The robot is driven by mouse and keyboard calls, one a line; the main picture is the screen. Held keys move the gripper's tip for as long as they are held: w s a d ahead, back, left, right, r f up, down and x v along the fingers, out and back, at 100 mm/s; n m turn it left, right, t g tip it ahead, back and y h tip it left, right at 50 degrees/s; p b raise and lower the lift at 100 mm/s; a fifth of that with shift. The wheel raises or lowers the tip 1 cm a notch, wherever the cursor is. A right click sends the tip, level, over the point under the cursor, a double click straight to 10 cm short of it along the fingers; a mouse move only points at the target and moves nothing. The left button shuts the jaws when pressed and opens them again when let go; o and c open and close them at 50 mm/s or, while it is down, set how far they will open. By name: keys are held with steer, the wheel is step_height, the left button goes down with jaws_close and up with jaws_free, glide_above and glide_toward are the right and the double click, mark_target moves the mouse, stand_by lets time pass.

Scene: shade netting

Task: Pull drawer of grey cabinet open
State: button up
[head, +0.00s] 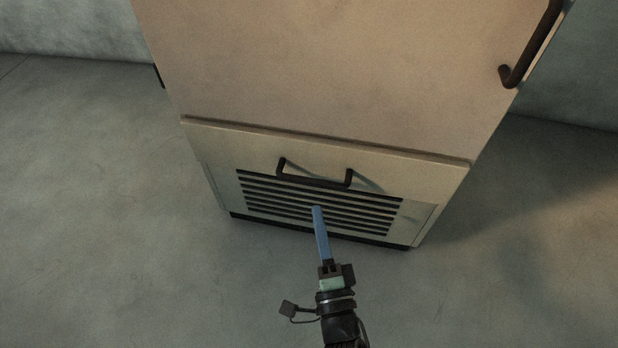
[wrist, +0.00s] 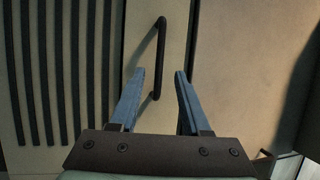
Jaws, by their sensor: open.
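The cabinet (head: 320,70) stands on the floor and looks beige-grey in this light. Its bottom drawer (head: 225,145) has dark horizontal slats and looks shut. A dark bar handle (head: 315,181) is fixed across the drawer front above the slats. In the wrist view the handle (wrist: 161,45) runs upright in the picture, its lower end seen between the fingers. My gripper (head: 317,208) is open and empty, its blue fingers pointing at the drawer front. In the head view the fingertips show just below the handle. The wrist view shows both fingertips (wrist: 160,72) apart; the remaining distance to the handle is hard to tell.
Above the drawer is a large door panel with its own dark handle (head: 530,45) at the upper right. The concrete floor (head: 110,230) around the cabinet is clear. A pale wall (head: 65,28) stands behind.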

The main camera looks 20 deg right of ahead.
mark_target(310, 179)
steer(key=shift+b+x, duration=2)
steer(key=shift+x, duration=2.7)
jaws_close()
